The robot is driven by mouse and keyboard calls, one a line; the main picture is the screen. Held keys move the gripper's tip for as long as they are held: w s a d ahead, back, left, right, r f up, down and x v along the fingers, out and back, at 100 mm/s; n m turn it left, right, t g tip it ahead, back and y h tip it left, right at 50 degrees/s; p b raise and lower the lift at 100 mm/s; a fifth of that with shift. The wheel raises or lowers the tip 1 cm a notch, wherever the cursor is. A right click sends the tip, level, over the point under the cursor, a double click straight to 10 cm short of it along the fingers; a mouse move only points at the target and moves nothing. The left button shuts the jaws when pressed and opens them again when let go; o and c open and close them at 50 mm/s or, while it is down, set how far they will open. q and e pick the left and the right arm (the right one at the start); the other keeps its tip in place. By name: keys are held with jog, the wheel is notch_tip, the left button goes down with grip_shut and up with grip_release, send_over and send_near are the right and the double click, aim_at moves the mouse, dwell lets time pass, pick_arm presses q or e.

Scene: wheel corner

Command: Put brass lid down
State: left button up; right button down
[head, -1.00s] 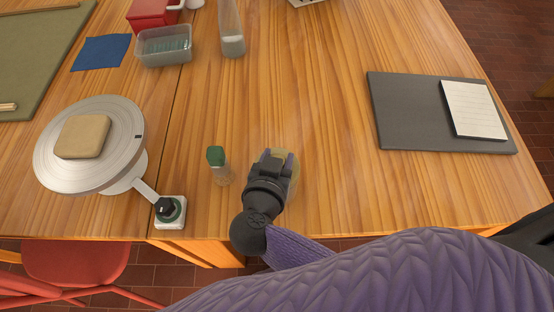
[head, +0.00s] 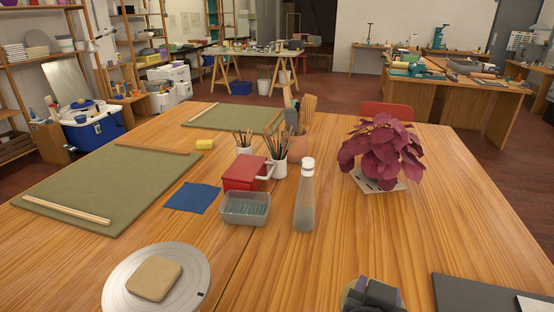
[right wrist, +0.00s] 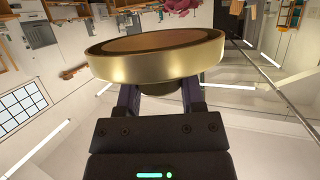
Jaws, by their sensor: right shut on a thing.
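The brass lid (right wrist: 160,62) fills the upper middle of the right wrist view, with a shiny gold rim and a brown round face. My right gripper (right wrist: 158,95) is shut on it, its fingers closed around a dark part beside the rim. In the head view my right gripper (head: 374,294) shows at the bottom edge, right of centre, with only a sliver of the lid (head: 347,293) beside it. The picture edge cuts off the rest. My left gripper is out of view.
A silver turntable (head: 196,285) with a beige block (head: 154,278) stands at lower left. A dark board (head: 470,290) lies at lower right. A tall bottle (head: 305,205), a clear tub (head: 245,208), a red box (head: 243,174) and a purple plant (head: 383,155) stand farther back. The wood right of the bottle is clear.

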jog(key=shift+f, duration=0.1)
jog(key=shift+h, duration=0.3)
jog(key=a+f+b, duration=0.1)
jog(key=f, duration=0.5)
jog(key=a+f+b, duration=0.1)
jog(key=a+f, duration=0.1)
jog(key=f, duration=0.5)
jog(key=a+f+b, duration=0.1)
jog(key=f+b, duration=0.1)
jog(key=f, duration=0.4)
jog(key=shift+s+a+f, duration=0.25)
jog(key=shift+a+f, duration=0.1)
jog(key=shift+f, duration=0.3)
jog(key=shift+c, duration=1)
grip_release()
